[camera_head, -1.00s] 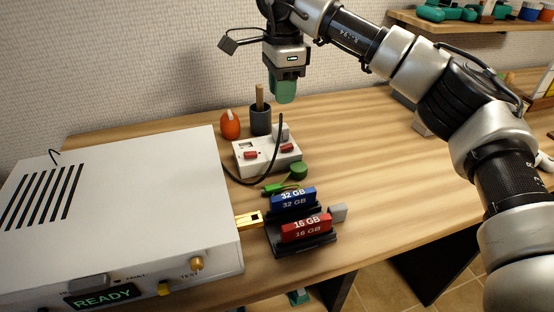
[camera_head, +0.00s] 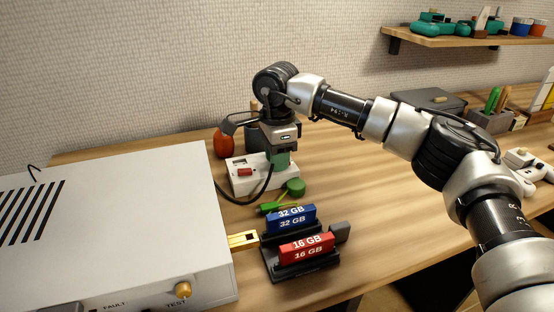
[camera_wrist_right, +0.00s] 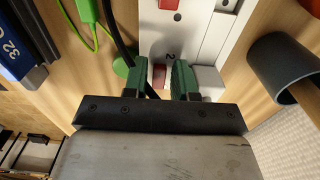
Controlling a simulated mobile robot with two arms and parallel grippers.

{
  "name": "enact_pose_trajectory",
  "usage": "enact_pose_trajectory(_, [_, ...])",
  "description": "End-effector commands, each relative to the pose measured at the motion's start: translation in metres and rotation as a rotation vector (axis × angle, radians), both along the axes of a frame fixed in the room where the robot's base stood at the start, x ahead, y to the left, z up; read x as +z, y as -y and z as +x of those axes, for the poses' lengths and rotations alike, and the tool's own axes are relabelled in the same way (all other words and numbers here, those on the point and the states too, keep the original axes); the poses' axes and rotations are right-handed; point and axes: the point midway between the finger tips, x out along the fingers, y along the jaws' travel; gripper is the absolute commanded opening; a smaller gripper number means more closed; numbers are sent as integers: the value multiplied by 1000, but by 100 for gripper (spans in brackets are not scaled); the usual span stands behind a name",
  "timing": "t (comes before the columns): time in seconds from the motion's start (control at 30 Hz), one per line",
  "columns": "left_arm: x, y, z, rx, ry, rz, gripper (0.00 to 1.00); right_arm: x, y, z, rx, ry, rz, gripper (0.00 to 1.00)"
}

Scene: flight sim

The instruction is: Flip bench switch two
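The white switch box (camera_head: 236,186) stands on the bench behind the memory modules. One red switch (camera_head: 245,172) shows on its left part in the head view. In the right wrist view the box (camera_wrist_right: 202,40) carries a mark "2", and a red switch (camera_wrist_right: 158,77) sits just below that mark. My right gripper (camera_head: 280,160) is low over the box's right part. In the right wrist view the gripper (camera_wrist_right: 162,80) has its green fingers apart, one on each side of the switch by the "2". Contact with it cannot be told. My left gripper is out of view.
A black cable (camera_head: 262,190) loops in front of the box. A dark cup (camera_wrist_right: 285,68) and an orange object (camera_head: 223,145) are close by. A large white instrument (camera_head: 120,220) fills the left.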

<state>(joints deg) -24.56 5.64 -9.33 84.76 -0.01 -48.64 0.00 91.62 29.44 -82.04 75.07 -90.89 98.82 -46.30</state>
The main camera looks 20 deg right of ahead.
Motion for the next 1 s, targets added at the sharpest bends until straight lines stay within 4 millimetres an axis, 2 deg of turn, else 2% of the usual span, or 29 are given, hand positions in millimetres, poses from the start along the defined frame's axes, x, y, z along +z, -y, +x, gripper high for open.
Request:
enact_pose_trajectory(0.33, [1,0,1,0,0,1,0,-5,0,0,0,0,0,27])
enact_pose_trajectory(0.5, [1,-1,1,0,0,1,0,-5,0,0,0,0,0,1])
enact_pose_trajectory(0.67, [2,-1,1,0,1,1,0,-4,1,0,-2,-2,18,0])
enact_pose_trajectory(1.0, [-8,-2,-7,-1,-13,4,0,-1,9,1,-2,-11,308,0])
